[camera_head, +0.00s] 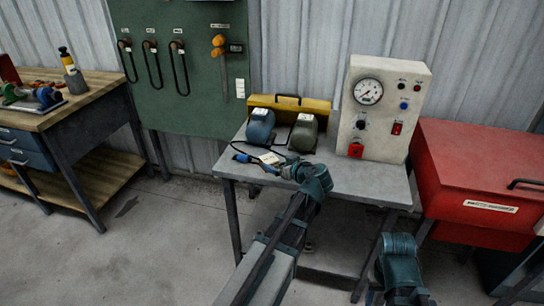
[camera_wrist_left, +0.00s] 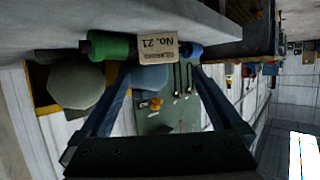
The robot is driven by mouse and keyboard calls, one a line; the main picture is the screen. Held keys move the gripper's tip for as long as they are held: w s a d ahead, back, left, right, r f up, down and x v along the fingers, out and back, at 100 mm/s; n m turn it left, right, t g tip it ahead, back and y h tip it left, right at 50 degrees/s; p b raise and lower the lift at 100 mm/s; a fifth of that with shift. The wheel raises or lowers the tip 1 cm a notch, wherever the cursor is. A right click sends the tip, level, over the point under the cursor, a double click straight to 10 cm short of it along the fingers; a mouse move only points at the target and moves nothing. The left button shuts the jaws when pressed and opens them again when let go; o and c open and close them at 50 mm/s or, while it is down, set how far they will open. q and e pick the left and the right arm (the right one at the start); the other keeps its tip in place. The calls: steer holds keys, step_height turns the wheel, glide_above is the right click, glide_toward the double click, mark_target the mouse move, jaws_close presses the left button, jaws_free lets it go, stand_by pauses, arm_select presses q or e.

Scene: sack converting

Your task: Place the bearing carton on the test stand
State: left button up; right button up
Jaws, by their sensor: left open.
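The bearing carton appears to be the small cream box (camera_head: 270,158) on the grey table near its front left edge. My left gripper (camera_head: 280,169) is close beside the box in the head view. Its two fingers (camera_wrist_left: 158,88) are spread apart, with the carton seen beyond the gap between them; contact cannot be told. The test stand seems to be the grey table (camera_head: 365,182) with a gauge panel (camera_head: 385,108). My right gripper is not visible, only part of its arm.
A blue motor (camera_head: 261,127) and a grey motor (camera_head: 303,133) stand behind the box, before a yellow case (camera_head: 318,107). A red chest (camera_head: 475,165) stands right. The table's front right is clear.

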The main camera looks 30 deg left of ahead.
arm_select(q)
steer(key=shift+p+v, duration=0.6)
steer(key=shift+v, duration=1.75)
steer(key=s+d+f+m+g+h, duration=0.3)
steer(key=s+d+f+m+h, duration=0.2)
steer(key=s+d, duration=0.5)
steer(key=s+d+f+m+g+h, duration=0.4)
steer(key=s+d+f+m, duration=0.4)
steer(key=d, duration=0.8)
steer(key=s+m+h, duration=0.1)
steer(key=s+m, duration=0.1)
steer(key=s, duration=0.1)
steer(key=shift+s+f, duration=0.2)
steer(key=shift+s, duration=0.05)
step_height(320, 180, up, 13)
steer(key=p, duration=1.3)
steer(key=shift+r, duration=0.2)
